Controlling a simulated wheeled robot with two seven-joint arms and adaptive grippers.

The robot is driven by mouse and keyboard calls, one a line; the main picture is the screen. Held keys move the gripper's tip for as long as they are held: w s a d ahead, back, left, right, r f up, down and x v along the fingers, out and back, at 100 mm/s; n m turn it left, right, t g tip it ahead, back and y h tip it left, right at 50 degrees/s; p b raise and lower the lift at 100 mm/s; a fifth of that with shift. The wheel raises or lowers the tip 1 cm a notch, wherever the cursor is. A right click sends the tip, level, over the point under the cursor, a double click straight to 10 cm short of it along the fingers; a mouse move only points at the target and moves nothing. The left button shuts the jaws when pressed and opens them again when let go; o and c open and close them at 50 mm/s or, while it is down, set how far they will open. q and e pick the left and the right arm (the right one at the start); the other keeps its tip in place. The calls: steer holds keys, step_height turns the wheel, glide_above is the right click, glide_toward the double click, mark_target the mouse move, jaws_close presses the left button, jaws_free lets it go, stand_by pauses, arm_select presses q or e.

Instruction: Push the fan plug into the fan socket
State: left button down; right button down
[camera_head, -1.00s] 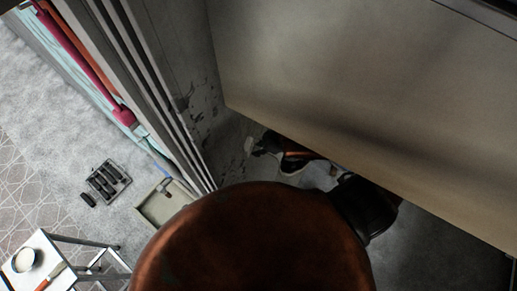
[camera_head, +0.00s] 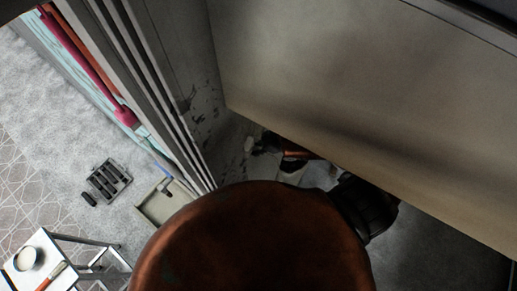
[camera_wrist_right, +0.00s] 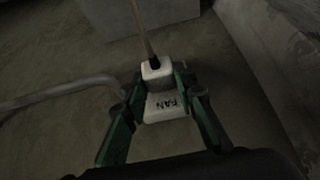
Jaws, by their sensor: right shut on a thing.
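My right gripper (camera_wrist_right: 158,82) shows in the right wrist view with its green-sided fingers closed on a small white plug (camera_wrist_right: 154,69). A cable runs from the plug's dark collar toward the top of that view. A white piece marked FAN (camera_wrist_right: 166,105) lies between the fingers, just below the plug in the picture. I cannot tell whether it is part of the plug or the socket. In the head view the right gripper (camera_head: 266,143) is small and dark, low beside the beige panel, with a small white piece at its tip. My left gripper is not in view.
A large beige panel (camera_head: 370,100) overhangs my right arm, and a grey scuffed wall (camera_head: 195,95) stands beside it, leaving a narrow gap. A pale curved pipe (camera_wrist_right: 60,93) lies left of the fingers. A tray (camera_head: 150,207) and white side table (camera_head: 32,258) are at left.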

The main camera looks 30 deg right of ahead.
steer(key=shift+w+a, duration=0.2)
steer(key=shift+w, duration=0.05)
steer(key=c, duration=1.5)
jaws_free()
steer(key=shift+r, duration=0.1)
steer(key=v, duration=0.8)
steer(key=shift+w, duration=0.1)
